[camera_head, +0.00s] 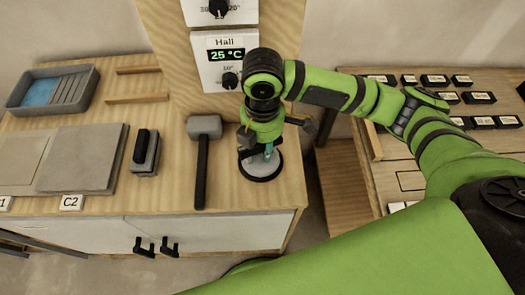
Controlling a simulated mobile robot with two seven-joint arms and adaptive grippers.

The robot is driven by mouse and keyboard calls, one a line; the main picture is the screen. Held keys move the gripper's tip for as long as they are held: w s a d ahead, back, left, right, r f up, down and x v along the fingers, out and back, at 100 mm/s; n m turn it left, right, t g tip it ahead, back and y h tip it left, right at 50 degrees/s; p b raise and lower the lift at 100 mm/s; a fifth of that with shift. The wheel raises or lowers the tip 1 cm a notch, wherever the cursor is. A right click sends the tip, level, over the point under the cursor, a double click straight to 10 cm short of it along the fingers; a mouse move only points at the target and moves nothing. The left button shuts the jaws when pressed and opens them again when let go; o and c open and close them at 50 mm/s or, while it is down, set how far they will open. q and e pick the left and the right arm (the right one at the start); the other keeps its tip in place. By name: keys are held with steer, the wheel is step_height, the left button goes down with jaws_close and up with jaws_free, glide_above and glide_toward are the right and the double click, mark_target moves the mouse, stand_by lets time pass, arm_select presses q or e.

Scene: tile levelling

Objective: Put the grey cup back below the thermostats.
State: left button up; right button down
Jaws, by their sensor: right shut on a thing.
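The grey cup (263,167), a round grey disc with a dark rim, is at the right front of the wooden bench, below and a little right of the thermostats. My right gripper (261,151) is above it, pointing down and shut on its upper part, where a bit of teal shows. The gripper hides most of the top. I cannot tell whether the cup rests on the bench or is just above it. The Hall thermostat (220,61) reads 25 °C on the upright panel; another thermostat (218,10) is above it, cut by the frame. My left gripper is not in view.
A mallet (202,163) lies left of the cup. Further left are a black-handled grey block (145,153), large tiles (83,158) and a tray with blue inside (52,90). A second table (402,172) with small labelled blocks stands right, beyond a gap.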

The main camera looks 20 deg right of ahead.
mark_target(262, 155)
step_height(262, 155, down, 3)
steer(key=shift+r+p, duration=0.1)
steer(key=shift+p, duration=0.35)
steer(key=shift+f, duration=0.65)
steer(key=shift+w, duration=0.1)
steer(key=shift+f, duration=0.15)
steer(key=c, duration=0.9)
jaws_free()
steer(key=shift+c, duration=0.2)
step_height(262, 155, up, 12)
steer(key=shift+r+b, duration=0.15)
steer(key=shift+b, duration=0.7)
